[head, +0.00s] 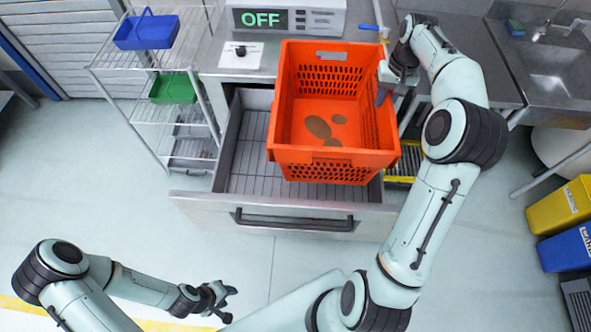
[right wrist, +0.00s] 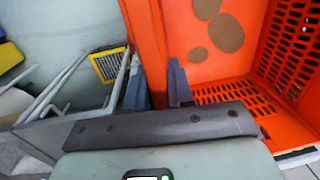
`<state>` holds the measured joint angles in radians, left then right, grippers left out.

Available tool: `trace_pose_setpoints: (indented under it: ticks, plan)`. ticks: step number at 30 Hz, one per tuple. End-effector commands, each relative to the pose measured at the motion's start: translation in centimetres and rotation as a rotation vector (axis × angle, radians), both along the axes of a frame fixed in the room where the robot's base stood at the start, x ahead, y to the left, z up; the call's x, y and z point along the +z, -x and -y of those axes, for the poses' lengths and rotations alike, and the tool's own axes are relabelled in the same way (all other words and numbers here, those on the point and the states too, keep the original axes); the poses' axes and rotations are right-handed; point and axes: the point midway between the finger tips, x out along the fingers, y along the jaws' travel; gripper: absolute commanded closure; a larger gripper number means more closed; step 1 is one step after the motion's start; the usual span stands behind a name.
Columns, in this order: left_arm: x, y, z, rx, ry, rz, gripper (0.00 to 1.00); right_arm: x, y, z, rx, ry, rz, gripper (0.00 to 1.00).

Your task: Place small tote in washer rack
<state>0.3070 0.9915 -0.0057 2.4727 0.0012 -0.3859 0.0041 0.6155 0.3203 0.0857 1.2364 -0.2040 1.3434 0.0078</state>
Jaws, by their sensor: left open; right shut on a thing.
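The orange tote (head: 335,155) has perforated walls and brown stains on its floor. It hangs tilted above the open metal drawer (head: 243,165) of the washer, whose wire rack shows beneath it. My right gripper (head: 384,88) is shut on the tote's right wall near the back. In the right wrist view, the two fingers (right wrist: 158,88) straddle the wall of the orange tote (right wrist: 147,45). My left gripper (head: 222,298) is open and empty, low over the floor at the lower left, away from the tote.
A control box reading OFF (head: 288,18) stands behind the tote. A wire shelf (head: 125,62) on the left holds a blue basket (head: 147,32) and a green basket (head: 173,88). A sink (head: 560,65) is at right, with yellow (head: 562,207) and blue (head: 570,250) bins below.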

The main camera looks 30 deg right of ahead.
Motion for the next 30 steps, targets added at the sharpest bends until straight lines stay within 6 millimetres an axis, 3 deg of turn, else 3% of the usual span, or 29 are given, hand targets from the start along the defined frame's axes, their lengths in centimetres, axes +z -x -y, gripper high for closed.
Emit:
trace_pose_setpoints:
  ticks: [1,6,13,16,30]
  plan:
    - [-1.3,1.6,0.0,0.000,0.000,-0.018,0.57,-1.5,0.4,0.1,-0.002,0.002,-0.003,1.00]
    - [-2.9,3.3,0.0,0.000,0.000,-0.038,0.57,-4.2,0.4,0.1,-0.003,0.002,-0.002,1.00]
    - [-3.1,3.4,0.0,0.001,0.000,-0.039,0.57,-4.8,0.1,0.1,-0.002,0.002,0.005,1.00]
    - [-3.3,3.6,0.0,0.000,0.000,-0.040,0.57,-6.1,0.2,0.1,-0.003,0.001,0.002,1.00]
    - [-4.6,4.6,0.0,0.000,0.000,-0.052,0.57,-17.0,0.3,0.0,-0.002,-0.001,0.000,1.00]
